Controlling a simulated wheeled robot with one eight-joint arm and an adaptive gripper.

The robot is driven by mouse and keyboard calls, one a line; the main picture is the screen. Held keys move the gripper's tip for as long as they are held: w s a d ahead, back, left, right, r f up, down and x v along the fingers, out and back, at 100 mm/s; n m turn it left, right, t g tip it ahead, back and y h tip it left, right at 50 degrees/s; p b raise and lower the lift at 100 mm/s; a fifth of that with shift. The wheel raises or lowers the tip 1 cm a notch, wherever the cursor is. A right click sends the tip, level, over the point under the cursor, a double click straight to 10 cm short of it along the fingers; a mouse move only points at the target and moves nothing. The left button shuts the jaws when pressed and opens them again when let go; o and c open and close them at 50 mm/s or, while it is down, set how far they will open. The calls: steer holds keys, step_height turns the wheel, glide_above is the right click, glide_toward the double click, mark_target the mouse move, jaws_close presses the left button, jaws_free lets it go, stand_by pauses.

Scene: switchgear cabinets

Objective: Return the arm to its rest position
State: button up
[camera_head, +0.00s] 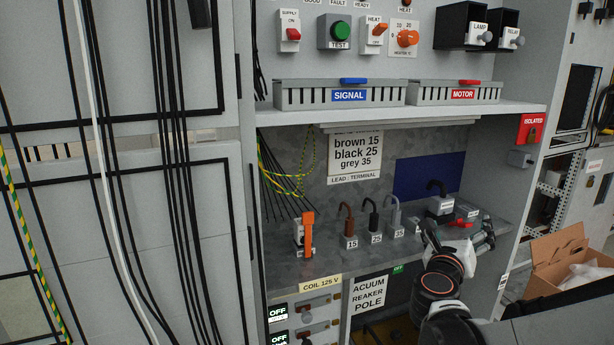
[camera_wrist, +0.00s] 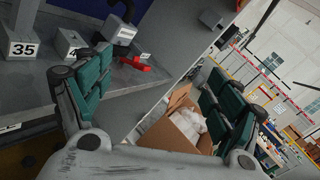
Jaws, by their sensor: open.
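My arm (camera_head: 440,290) reaches up from the lower right of the head view, in front of the cabinet shelf. My gripper (camera_head: 458,238) is at the right front part of the shelf. In the wrist view its two green-padded fingers (camera_wrist: 158,95) are spread wide apart. Nothing is between them that I can see as held. The cardboard box shows behind the gap, farther off and lower down.
The shelf (camera_head: 345,252) bears lead stands marked 15 (camera_head: 351,241), 25 (camera_head: 376,237) and 35 (camera_head: 396,228), an orange-handled device (camera_head: 308,235) and a red item (camera_wrist: 135,63). An open cardboard box (camera_head: 560,262) stands at right. The cabinet's right post (camera_head: 528,185) is near my gripper.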

steer(key=a+r+n+t+y+b, duration=0.1)
steer(key=a+r+n+t+y, duration=0.25)
steer(key=a+n, duration=0.35)
steer(key=s+a+f+n+g+y+b, duration=0.4)
steer(key=a+n+y, duration=0.55)
steer(key=n, duration=0.85)
steer(key=s+d+f+n+g+h+b, duration=0.2)
steer(key=s+f+n+g, duration=0.5)
steer(key=s+f+n, duration=0.6)
steer(key=s+f, duration=0.4)
steer(key=s, duration=0.3)
steer(key=shift+s+d, duration=0.3)
